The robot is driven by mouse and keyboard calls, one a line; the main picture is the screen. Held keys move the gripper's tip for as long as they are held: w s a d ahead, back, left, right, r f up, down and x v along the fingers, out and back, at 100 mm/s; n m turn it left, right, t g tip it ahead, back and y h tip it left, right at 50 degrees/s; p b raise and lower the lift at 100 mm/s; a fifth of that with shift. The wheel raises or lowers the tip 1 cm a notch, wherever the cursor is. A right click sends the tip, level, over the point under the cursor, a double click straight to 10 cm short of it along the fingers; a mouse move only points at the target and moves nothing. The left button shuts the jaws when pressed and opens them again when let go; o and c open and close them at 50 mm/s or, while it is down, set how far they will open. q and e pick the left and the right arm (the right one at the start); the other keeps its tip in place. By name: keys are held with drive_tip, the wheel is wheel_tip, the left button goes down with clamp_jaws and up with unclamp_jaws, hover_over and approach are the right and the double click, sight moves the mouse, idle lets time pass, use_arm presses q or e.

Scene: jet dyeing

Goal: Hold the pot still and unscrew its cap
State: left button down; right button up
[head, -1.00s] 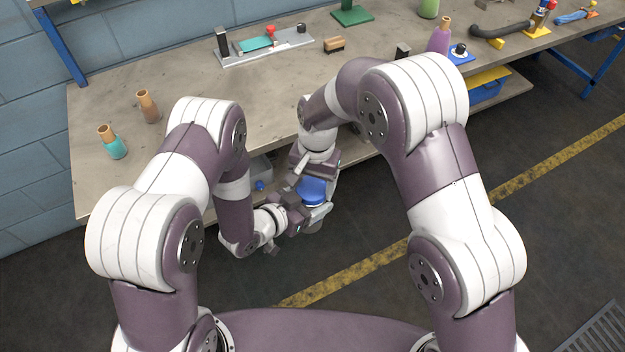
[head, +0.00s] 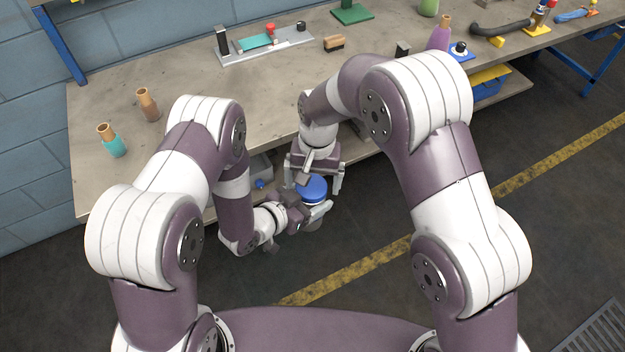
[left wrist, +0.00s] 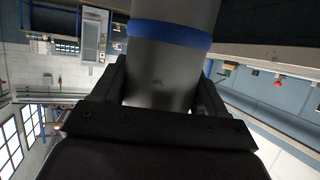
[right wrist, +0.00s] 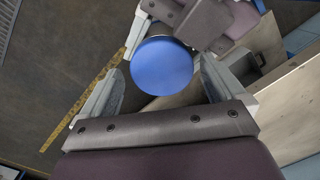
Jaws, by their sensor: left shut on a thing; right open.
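The pot's blue cap (head: 312,189) shows in the head view in front of the bench edge; the grey pot body (head: 316,214) is below it, partly hidden. My left gripper (head: 300,212) is shut on the pot body; in the left wrist view the grey pot (left wrist: 160,80) sits between the fingers, with a blue band (left wrist: 170,33) around it. My right gripper (head: 314,178) is open above the cap. In the right wrist view the round cap (right wrist: 162,68) lies beyond and between the spread fingers, which do not visibly touch it.
The workbench (head: 200,160) stands behind the pot. A teal bottle (head: 112,142) and a brown bottle (head: 148,105) stand at its left end. A grey bin (head: 261,167) is under the bench edge near my left arm. The floor (head: 390,270) to the right is clear.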

wheel_tip(320, 180, up, 4)
drive_tip(key=shift+w+f, duration=0.1)
drive_tip(key=shift+c, duration=0.4)
wheel_tip(320, 180, up, 3)
drive_tip(key=shift+w+d+r+m, duration=0.15)
drive_tip(key=shift+r+m, duration=0.05)
drive_tip(key=shift+m, duration=0.9)
drive_tip(key=f, duration=0.7)
drive_tip(key=shift+s+a+f, duration=0.25)
drive_tip(key=shift+f, duration=0.15)
drive_tip(key=c, duration=1.1)
drive_tip(key=shift+n, duration=0.9)
drive_tip(key=shift+r, duration=0.2)
drive_tip(key=shift+d+r, duration=0.1)
drive_tip(key=shift+r, duration=0.85)
drive_tip(key=shift+w, duration=0.1)
